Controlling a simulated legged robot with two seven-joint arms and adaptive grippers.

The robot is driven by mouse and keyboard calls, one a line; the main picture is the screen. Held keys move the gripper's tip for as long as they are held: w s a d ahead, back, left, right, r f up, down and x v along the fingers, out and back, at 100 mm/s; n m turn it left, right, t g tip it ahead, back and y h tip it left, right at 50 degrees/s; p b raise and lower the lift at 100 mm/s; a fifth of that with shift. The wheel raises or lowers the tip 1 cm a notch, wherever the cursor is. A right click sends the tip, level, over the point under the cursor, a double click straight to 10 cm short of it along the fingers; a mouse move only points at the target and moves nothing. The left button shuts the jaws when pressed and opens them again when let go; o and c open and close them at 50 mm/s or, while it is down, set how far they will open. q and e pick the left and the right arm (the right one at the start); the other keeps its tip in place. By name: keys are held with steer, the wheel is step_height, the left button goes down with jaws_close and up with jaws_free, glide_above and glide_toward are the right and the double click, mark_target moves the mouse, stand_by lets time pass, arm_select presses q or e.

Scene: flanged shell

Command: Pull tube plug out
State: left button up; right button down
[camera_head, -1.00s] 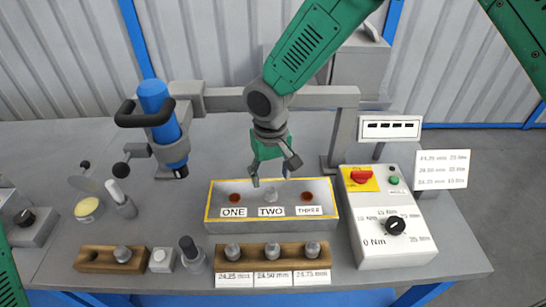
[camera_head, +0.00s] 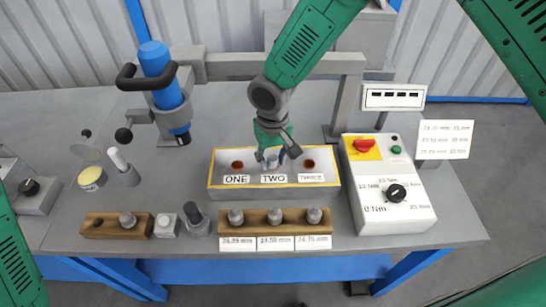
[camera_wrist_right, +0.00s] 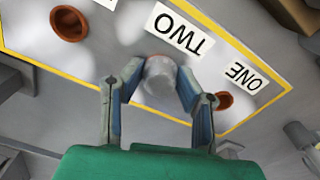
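A grey cylindrical plug (camera_wrist_right: 161,78) stands in the middle position, by the TWO label, of the yellow-edged box (camera_head: 214,183). In the head view the plug (camera_head: 272,161) is partly hidden by my right gripper (camera_head: 275,157). In the wrist view my right gripper (camera_wrist_right: 160,80) has one finger on each side of the plug, spread and very close to it. I cannot tell whether the fingertips touch it. My left gripper is out of view.
A wooden block with several grey plugs (camera_head: 275,219) stands in front of the box. A control box with a dial (camera_head: 397,193) is to the right. A blue-handled tool on an arm (camera_head: 160,75) is to the left. A label sheet (camera_head: 445,139) stands at the right.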

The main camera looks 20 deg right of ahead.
mark_target(272, 158)
steer(key=shift+a+r, duration=0.1)
steer(key=shift+r, duration=0.05)
steer(key=shift+d+r+p, duration=0.2)
steer(key=shift+r+p, duration=0.4)
steer(key=shift+p, duration=0.05)
steer(key=shift+a+r+p, duration=0.15)
steer(key=shift+r+p, duration=0.9)
steer(key=shift+r, duration=0.25)
steer(key=shift+r+p, duration=0.85)
steer(key=shift+r, duration=0.2)
steer(key=shift+f, duration=0.1)
